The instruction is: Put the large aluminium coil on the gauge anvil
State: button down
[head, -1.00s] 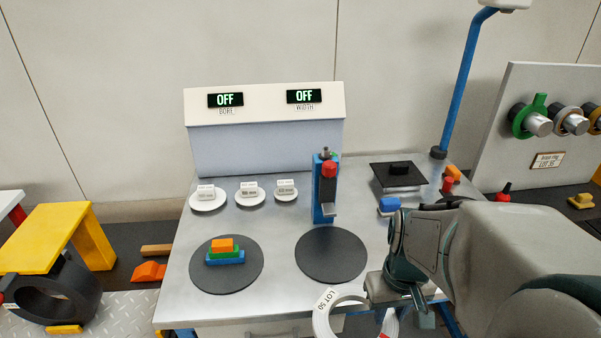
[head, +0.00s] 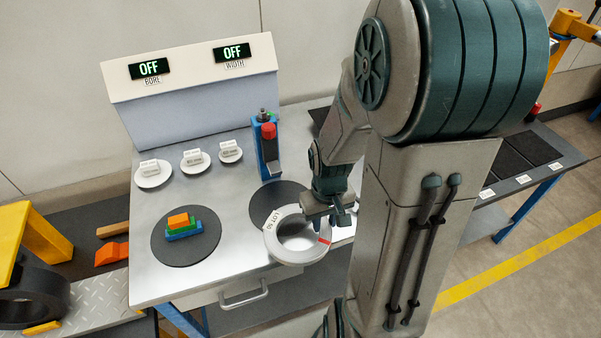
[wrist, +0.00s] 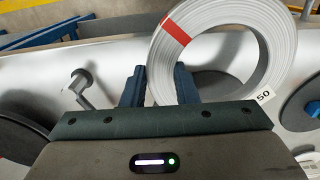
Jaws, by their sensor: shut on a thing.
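The large aluminium coil (head: 277,243) is a pale silver ring with a LOT 50 label and a red stripe. My gripper (head: 336,216) is shut on its wall at the right side in the head view. In the wrist view the fingers (wrist: 160,88) straddle the near edge of the coil (wrist: 161,50). The coil is held over the bench's front part, partly covering a dark round pad (head: 268,198). Its height above the bench is hard to tell. Behind the pad stands the blue gauge post (head: 267,155) with a red knob; its anvil is not clearly distinguishable.
The left dark pad (head: 160,247) carries stacked orange, green and blue blocks (head: 183,228). Several white discs (head: 154,175) with labelled blocks stand behind. The display console (head: 200,105) reads OFF twice. A drawer handle (head: 243,294) projects at the bench front.

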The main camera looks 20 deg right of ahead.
jog(key=w+p, duration=0.1)
jog(key=w, duration=1.1)
jog(key=shift+w, duration=0.2)
jog(key=shift+f+p, duration=0.4)
jog(key=shift+f, duration=1.35)
jog(key=shift+f, duration=0.15)
jog(key=c, duration=1.5)
grip_release()
jog(key=o, duration=0.4)
jog(key=shift+c, duration=0.2)
